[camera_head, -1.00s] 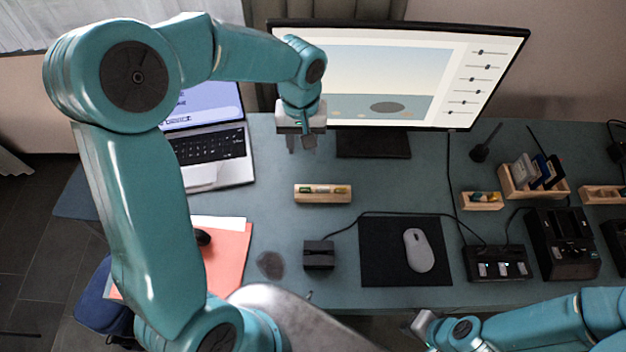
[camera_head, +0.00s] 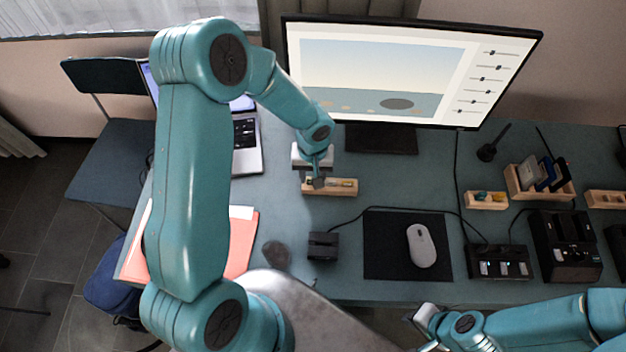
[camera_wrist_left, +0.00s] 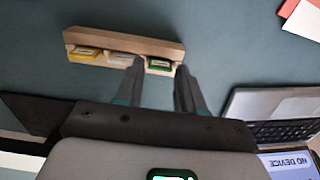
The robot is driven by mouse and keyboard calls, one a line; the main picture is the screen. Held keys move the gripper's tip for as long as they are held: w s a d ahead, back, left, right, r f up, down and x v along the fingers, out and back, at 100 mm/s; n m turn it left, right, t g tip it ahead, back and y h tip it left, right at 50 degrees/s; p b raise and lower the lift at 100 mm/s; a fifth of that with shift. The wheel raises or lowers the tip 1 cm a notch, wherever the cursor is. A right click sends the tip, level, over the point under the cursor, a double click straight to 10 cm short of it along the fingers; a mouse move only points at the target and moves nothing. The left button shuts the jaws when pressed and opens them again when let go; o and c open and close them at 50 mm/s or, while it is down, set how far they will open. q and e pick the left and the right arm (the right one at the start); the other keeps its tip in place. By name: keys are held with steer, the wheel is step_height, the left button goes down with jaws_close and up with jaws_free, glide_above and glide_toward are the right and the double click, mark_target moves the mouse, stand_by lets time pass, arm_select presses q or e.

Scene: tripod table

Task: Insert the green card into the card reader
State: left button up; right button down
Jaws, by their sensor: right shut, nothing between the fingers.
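The green card (camera_wrist_left: 160,64) sits in a slot of a wooden holder (camera_wrist_left: 125,43), beside a white card (camera_wrist_left: 121,59) and a yellow card (camera_wrist_left: 87,53). The holder (camera_head: 345,193) also shows in the head view, where my left gripper (camera_head: 316,183) covers its left end and hides the green card. In the left wrist view my left gripper (camera_wrist_left: 157,75) is open, its fingers apart on either side of the green card's end of the holder; contact cannot be told. A small black box with a cable (camera_head: 322,246), which looks like the card reader, stands nearer. My right gripper (camera_head: 424,318) is shut and empty at the front edge.
A mouse (camera_head: 421,246) lies on a black pad (camera_head: 385,262) right of the black box. The monitor (camera_head: 400,75) stands behind the holder, the laptop (camera_head: 247,146) to its left. Black devices (camera_head: 497,262) and wooden holders (camera_head: 486,202) fill the right side. Bare table surrounds the holder.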

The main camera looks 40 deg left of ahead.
arm_select(q)
steer(key=shift+f, duration=0.5)
steer(key=shift+w+a+f, duration=0.1)
steer(key=shift+f, duration=0.15)
steer(key=shift+r, duration=0.1)
steer(key=c, duration=0.7)
